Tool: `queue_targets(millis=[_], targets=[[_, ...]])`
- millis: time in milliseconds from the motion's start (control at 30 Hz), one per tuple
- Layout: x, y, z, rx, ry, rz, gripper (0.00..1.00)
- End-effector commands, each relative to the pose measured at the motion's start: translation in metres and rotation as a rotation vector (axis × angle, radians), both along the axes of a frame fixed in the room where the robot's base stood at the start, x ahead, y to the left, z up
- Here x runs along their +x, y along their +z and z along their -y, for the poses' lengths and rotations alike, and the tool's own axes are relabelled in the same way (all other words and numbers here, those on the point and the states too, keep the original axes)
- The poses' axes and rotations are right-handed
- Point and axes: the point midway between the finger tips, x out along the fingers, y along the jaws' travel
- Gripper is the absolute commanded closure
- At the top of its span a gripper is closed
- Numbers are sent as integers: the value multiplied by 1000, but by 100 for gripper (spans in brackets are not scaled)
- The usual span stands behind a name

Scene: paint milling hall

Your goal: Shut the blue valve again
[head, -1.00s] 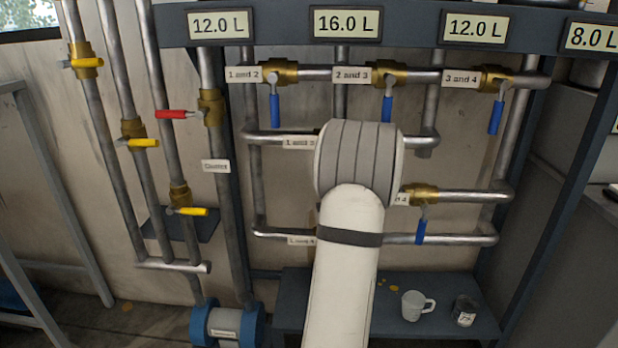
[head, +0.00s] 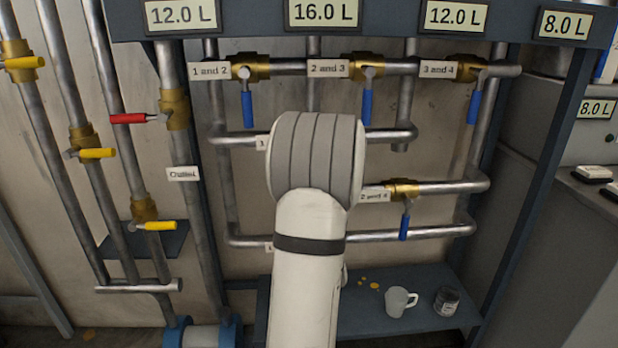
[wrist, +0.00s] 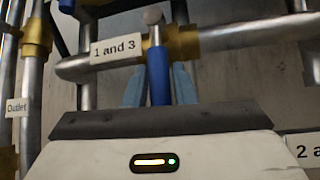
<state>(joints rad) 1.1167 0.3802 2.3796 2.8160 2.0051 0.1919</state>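In the wrist view, the blue handle (wrist: 158,76) of the brass valve (wrist: 180,43) labelled "1 and 3" hangs straight down, across its level pipe. My gripper (wrist: 159,86) has one light-blue finger on each side of this handle, close against it, and looks shut on it. In the head view my own arm hides this valve and my fingers. Other blue handles also hang down: "1 and 2" (head: 248,108), "2 and 3" (head: 367,108), "3 and 4" (head: 473,106) and "2 and 4" (head: 404,227).
Displays read 12.0 L (head: 180,15), 16.0 L (head: 324,12), 12.0 L (head: 455,16) and 8.0 L (head: 563,25). A red handle (head: 128,118) and yellow handles (head: 97,153) are on pipes at left. A mug (head: 399,301) and a jar (head: 447,301) stand on the low shelf (head: 365,318).

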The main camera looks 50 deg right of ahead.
Motion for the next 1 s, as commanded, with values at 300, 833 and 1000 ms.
queue_targets(millis=[300,833,1000], targets=[[2,-1,-2,2,6,-2,59],[-18,-35,-19,0,4,-2,59],[-29,-48,-28,0,4,-2,59]])
